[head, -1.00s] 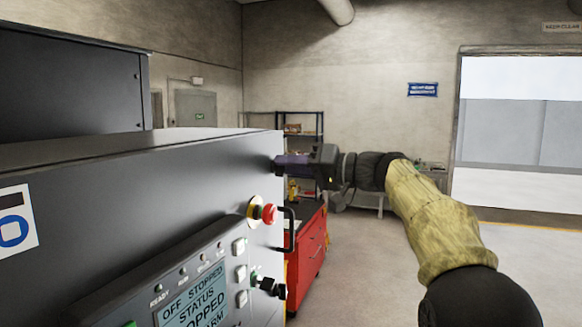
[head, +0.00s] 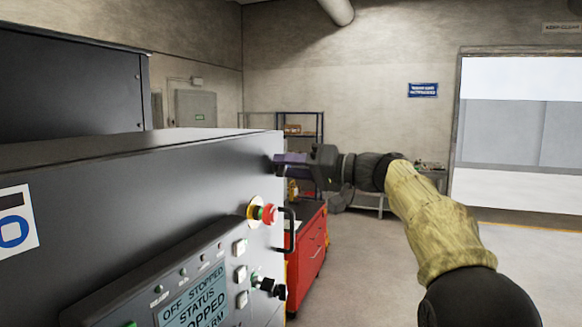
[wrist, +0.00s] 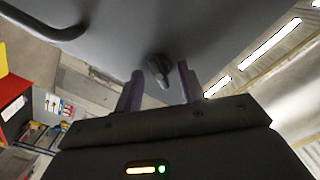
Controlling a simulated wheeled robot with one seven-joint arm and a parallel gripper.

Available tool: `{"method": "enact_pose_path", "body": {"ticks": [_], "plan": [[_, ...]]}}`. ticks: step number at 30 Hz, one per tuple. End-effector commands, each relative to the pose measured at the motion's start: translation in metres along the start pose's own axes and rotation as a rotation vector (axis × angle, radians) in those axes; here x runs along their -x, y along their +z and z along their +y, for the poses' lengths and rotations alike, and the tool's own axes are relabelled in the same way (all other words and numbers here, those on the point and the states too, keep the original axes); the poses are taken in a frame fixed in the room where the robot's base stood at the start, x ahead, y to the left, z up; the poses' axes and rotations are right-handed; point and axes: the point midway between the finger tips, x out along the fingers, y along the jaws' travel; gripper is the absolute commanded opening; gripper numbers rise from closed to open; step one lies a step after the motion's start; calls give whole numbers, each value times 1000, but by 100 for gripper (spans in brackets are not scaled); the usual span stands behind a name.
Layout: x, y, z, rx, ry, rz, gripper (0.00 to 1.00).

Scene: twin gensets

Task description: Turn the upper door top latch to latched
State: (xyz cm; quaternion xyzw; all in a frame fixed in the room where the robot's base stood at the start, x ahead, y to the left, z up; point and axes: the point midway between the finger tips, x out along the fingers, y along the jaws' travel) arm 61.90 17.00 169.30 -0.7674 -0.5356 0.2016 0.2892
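In the wrist view a small dark latch knob (wrist: 158,68) stands out from the grey door panel (wrist: 120,25). My gripper (wrist: 160,82) is open, with one purple finger on each side of the knob. A gap shows between the knob and each finger, so the gripper is around it but not closed on it. In the head view my gripper (head: 276,160) is at the right end of the dark grey cabinet (head: 150,190). The latch is hidden from the head view there.
A red emergency stop (head: 268,214), a black handle (head: 289,230) and a black key switch (head: 270,287) stick out below my gripper. A red tool cabinet (head: 311,245) stands behind. Open floor (head: 370,270) lies to the right.

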Motion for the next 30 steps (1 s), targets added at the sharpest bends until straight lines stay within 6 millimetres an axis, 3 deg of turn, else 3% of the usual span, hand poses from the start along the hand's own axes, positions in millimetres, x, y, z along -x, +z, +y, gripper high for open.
{"method": "enact_pose_path", "body": {"ticks": [14, 30], "plan": [[10, 0, 2, 2, 2, 3, 46], [110, 2, 3, 2, 3, 4, 46]]}}
